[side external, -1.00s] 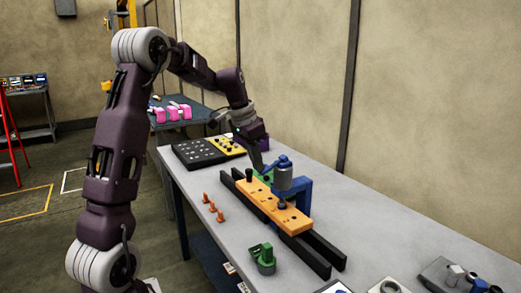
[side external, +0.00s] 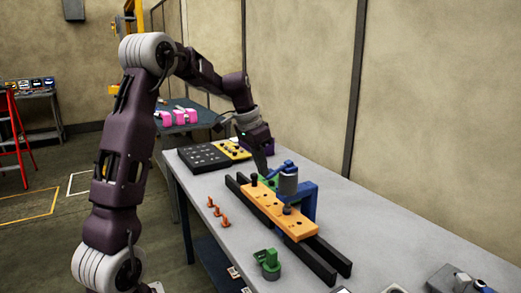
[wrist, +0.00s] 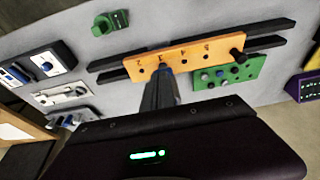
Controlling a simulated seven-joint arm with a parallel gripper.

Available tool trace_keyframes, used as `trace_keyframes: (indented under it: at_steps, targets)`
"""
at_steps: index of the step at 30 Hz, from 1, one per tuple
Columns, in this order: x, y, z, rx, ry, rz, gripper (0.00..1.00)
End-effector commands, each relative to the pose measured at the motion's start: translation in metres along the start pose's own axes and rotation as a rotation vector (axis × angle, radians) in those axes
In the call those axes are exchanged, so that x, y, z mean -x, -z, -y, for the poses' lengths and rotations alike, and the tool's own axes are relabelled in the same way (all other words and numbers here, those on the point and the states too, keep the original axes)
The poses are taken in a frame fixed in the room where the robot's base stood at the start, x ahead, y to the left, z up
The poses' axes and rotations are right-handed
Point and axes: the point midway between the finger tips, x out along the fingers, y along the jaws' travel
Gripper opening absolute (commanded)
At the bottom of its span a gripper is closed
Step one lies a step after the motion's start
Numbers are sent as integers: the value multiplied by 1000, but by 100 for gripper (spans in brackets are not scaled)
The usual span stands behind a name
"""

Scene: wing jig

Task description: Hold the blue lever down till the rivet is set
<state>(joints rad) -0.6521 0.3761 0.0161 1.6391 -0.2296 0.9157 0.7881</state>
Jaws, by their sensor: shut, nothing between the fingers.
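The blue lever (side external: 281,168) sits on top of the press, which has a grey cylinder (side external: 288,184) and a blue frame (side external: 310,200). The lever slopes down to the left, toward my fingertips. The press stands over an orange plate (side external: 270,207) with numbered holes, also seen in the wrist view (wrist: 190,52). My gripper (side external: 266,174) is shut and empty, pointing down at the lever's left end; I cannot tell whether it touches. In the wrist view the fingers (wrist: 160,92) hide most of the press, with a bit of blue at their tips. The rivet being set cannot be made out.
Black rails (side external: 322,262) carry the plate. Several orange rivets (side external: 217,211) stand left of it, and a green clamp-like part (side external: 268,262) sits in front. A green block (wrist: 226,74) with pegs lies beside the rails. A black-and-yellow tray (side external: 207,157) is behind.

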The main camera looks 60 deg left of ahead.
Motion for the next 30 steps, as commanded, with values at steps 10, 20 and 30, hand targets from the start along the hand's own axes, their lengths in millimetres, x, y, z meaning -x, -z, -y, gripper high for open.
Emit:
trace_keyframes:
  at_steps: [10, 20, 30]
  targets:
    - [74, -15, 1, 3, 5, -6, 0]
    - [127, -35, 1, 1, 4, -5, 0]
    - [132, -37, 0, 0, 3, -5, 0]
